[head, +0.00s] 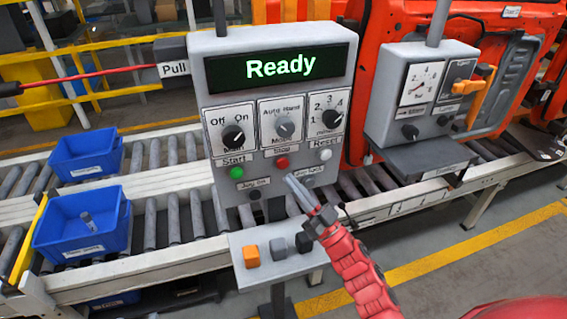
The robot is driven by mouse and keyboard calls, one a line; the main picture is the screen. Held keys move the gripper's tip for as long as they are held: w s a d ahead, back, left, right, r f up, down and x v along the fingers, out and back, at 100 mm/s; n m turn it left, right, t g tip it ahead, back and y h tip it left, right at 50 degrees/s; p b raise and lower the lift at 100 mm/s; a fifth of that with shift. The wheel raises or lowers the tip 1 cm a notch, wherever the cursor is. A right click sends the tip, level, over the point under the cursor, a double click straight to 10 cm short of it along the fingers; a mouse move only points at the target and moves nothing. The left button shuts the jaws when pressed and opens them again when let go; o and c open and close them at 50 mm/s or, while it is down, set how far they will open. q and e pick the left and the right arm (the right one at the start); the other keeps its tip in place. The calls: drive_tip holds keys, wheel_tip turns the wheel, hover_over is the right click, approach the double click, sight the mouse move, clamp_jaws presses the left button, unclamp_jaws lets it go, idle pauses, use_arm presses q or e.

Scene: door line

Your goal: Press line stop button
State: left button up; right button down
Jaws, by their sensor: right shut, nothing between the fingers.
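The grey control panel (205,100) stands in the middle of the head view, its display (281,68) reading "Ready". The red stop button (282,162) sits under the "Stop" label, between the green start button (237,172) and the white reset button (326,155). My right gripper (290,180) is shut and empty, on a red arm from the lower right. Its tips show just below the red button; I cannot tell if they touch the panel. My left gripper is not in view.
A lower box with orange, grey and black buttons (278,247) stands in front. Blue bins (83,243) lie on the roller conveyor (175,213) at left. A second grey panel (425,90) stands at right before an orange door (395,20). A red pull cord (80,77) runs at left.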

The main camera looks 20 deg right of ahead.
drive_tip(key=s, duration=0.3)
drive_tip(key=shift+p, duration=0.35)
idle(0.4)
